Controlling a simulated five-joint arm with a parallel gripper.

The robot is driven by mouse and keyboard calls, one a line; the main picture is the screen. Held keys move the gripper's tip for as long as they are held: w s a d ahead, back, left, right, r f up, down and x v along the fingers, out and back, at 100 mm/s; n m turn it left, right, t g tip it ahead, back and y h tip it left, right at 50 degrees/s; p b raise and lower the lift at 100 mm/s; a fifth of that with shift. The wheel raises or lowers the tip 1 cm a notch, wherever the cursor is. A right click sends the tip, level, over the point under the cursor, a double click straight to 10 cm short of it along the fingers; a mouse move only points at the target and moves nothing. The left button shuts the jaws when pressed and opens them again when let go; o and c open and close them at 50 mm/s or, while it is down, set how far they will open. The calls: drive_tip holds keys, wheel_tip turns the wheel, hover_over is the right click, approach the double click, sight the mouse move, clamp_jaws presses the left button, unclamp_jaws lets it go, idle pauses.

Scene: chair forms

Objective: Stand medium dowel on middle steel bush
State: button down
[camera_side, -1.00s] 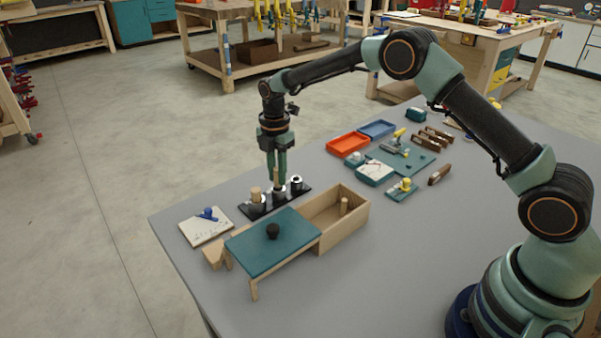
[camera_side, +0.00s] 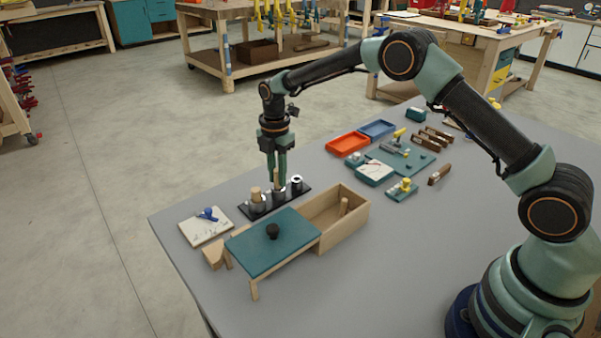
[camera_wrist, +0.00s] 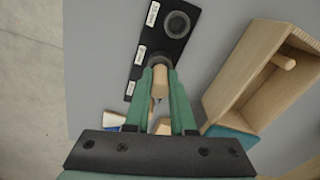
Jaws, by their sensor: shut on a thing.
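My gripper (camera_side: 277,176) points down, shut on the pale wooden medium dowel (camera_wrist: 159,84). The dowel is upright at the middle steel bush (camera_wrist: 160,60), on a black strip (camera_wrist: 143,74). Its lower end appears to meet the bush, but I cannot tell whether it is fully seated. My fingers partly hide the bush in the wrist view. The left bush in the side view carries a thicker wooden dowel (camera_side: 256,194). The right bush (camera_side: 297,182) is empty; its open ring also shows in the wrist view (camera_wrist: 176,25).
An open wooden box (camera_side: 361,210) with a dowel (camera_side: 344,205) inside stands right of the strip. A teal panel with a black knob (camera_side: 272,231) is in front. A notepad (camera_side: 205,228) lies left. Trays and tools lie behind right.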

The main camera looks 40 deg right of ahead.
drive_tip(key=shift+f, duration=0.7)
drive_tip(key=c, duration=0.7)
unclamp_jaws()
drive_tip(key=o, duration=0.6)
drive_tip(key=shift+r, duration=3.55)
